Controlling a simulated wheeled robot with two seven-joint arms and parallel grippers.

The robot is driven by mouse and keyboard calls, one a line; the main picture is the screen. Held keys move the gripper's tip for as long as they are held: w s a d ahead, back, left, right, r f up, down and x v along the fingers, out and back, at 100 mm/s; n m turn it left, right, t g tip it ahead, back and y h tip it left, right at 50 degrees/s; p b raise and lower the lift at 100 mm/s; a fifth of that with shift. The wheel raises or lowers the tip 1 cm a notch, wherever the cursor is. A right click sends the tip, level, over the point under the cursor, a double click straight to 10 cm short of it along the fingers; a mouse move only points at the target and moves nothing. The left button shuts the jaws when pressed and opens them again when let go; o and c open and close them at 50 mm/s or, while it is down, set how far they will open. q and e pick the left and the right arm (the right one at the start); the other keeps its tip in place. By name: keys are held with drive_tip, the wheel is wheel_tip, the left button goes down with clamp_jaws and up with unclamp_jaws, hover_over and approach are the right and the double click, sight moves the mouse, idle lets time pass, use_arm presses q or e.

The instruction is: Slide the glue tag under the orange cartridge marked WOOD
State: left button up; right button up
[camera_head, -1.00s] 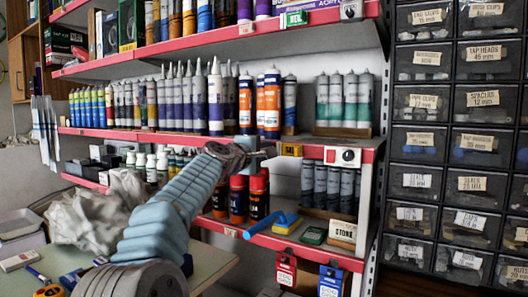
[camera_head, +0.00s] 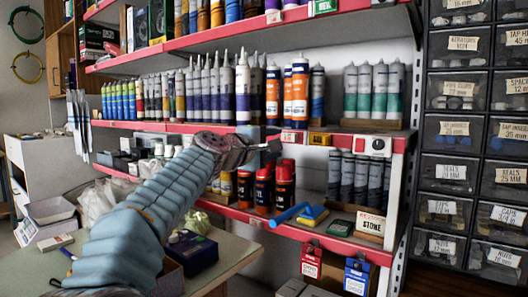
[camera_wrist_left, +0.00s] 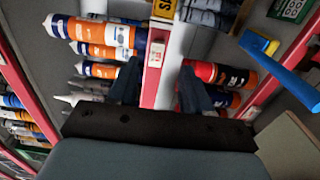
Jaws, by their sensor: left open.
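Orange-and-white cartridges (camera_head: 300,95) stand upright on the middle shelf; they also show in the left wrist view (camera_wrist_left: 105,32). Their lettering is too small to read, so I cannot tell which is marked WOOD. A small white tag (camera_head: 293,138) with red print sits on the red shelf rail below them; I cannot read its words. In the left wrist view the tag (camera_wrist_left: 154,70) shows between my fingers. My left gripper (camera_head: 274,148) is open in front of the rail, just left of the tag in the head view. Whether it touches the tag is unclear. My right gripper is not in view.
Red-and-black cartridges (camera_head: 284,186) and a blue-handled tool (camera_head: 290,214) are on the shelf below. Labelled drawers (camera_head: 452,130) stand at the right.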

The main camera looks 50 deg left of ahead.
use_arm(q)
drive_tip(key=shift+v, duration=2)
